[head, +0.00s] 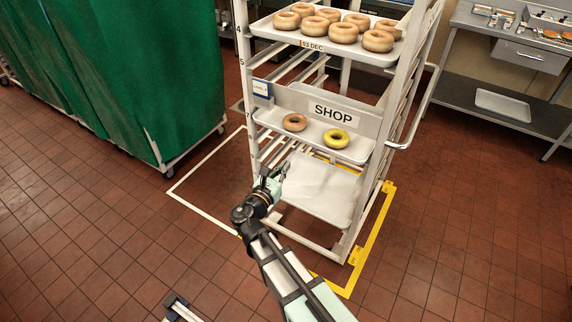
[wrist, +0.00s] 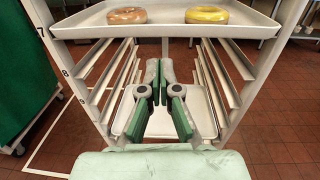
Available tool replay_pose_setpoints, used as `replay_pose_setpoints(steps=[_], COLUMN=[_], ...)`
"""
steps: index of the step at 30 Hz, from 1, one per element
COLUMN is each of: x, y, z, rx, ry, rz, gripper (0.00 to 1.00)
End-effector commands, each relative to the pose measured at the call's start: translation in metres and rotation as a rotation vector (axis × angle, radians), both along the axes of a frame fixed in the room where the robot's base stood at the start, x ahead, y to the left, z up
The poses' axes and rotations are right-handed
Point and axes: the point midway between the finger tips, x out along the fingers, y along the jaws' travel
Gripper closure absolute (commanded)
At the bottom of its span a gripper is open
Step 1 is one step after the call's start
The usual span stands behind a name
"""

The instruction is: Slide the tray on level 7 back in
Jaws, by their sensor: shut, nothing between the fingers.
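The tray on level 7 (head: 347,154) is a pale metal tray in the white rack, below the SHOP sign, with a brown-glazed doughnut (head: 295,122) and a yellow-glazed doughnut (head: 337,138) on it. In the wrist view the same tray (wrist: 165,31) crosses the top, and its front lip seems to stand out in front of the posts. The rails behind it are hidden. My gripper (head: 284,170) is in front of the rack, lower than this tray and apart from it. In the wrist view my gripper (wrist: 160,92) is shut and empty.
The white rack (head: 408,75) stands in a floor outline of white and yellow tape. A higher tray (head: 340,50) holds several doughnuts. A pale tray or sheet (head: 318,190) lies low in the rack. A green-covered rack (head: 180,80) is at left, a steel bench (head: 495,95) at right.

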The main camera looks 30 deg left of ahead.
Motion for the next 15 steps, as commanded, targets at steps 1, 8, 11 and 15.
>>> replay_pose_setpoints(steps=[1, 8, 11, 15], x=[0.011, 0.056, 0.075, 0.097], y=[0.0, 0.001, 0.002, 0.001], z=[0.001, 0.002, 0.002, 0.002], rx=[0.0, 0.002, 0.002, 0.003], ry=[0.0, 0.0, 0.0, 0.0], rz=[-0.004, -0.004, -0.004, -0.003], gripper=[1.0, 1.0, 1.0, 1.0])
